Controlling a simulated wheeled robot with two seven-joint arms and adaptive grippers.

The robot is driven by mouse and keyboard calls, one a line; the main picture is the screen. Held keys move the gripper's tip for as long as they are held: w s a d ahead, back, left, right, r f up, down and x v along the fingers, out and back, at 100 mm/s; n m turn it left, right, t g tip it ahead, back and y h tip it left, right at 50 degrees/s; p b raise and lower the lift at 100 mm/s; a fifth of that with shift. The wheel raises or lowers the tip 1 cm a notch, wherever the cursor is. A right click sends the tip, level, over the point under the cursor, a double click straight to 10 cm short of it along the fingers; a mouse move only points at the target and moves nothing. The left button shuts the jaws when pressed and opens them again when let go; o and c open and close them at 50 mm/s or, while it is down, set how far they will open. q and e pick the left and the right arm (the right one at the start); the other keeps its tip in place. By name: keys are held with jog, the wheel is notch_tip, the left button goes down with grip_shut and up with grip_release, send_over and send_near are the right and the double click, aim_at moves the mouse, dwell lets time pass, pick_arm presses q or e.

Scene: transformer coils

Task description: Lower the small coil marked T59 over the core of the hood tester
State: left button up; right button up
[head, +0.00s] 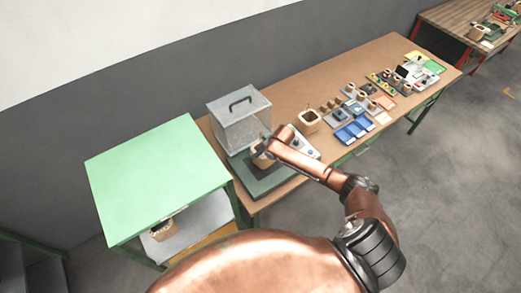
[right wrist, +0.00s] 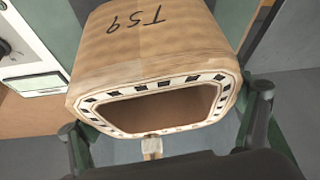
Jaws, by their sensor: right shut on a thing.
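The coil marked T59 (right wrist: 150,50) is tan, with a dark-dashed rim around its open hole. It sits between the two fingers of my right gripper (right wrist: 168,122), which is shut on it. In the head view the coil (head: 261,160) is above the dark green base (head: 264,186) of the hood tester, in front of its clear hood (head: 239,122) with a black handle. My right gripper (head: 266,147) partly covers it there. The tester's core is not visible, and I cannot tell how the coil lines up with it. My left gripper is not in view.
A larger coil (head: 309,121) stands right of the tester on the brown table (head: 290,92). Blue trays (head: 354,130) and several small parts lie farther right. A green-topped cart (head: 155,170) stands close at left, with another coil (head: 163,229) on its lower shelf.

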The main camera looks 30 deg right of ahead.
jog(key=shift+f+b, duration=0.3)
jog(key=shift+f, duration=0.6)
jog(key=shift+p, duration=0.35)
jog(key=shift+f, duration=0.25)
dwell(0.3)
jog(key=shift+f+b, duration=0.55)
jog(key=shift+f, duration=0.1)
jog(key=o, duration=1.6)
jog(key=shift+s+f, duration=0.1)
jog(key=shift+f, duration=0.05)
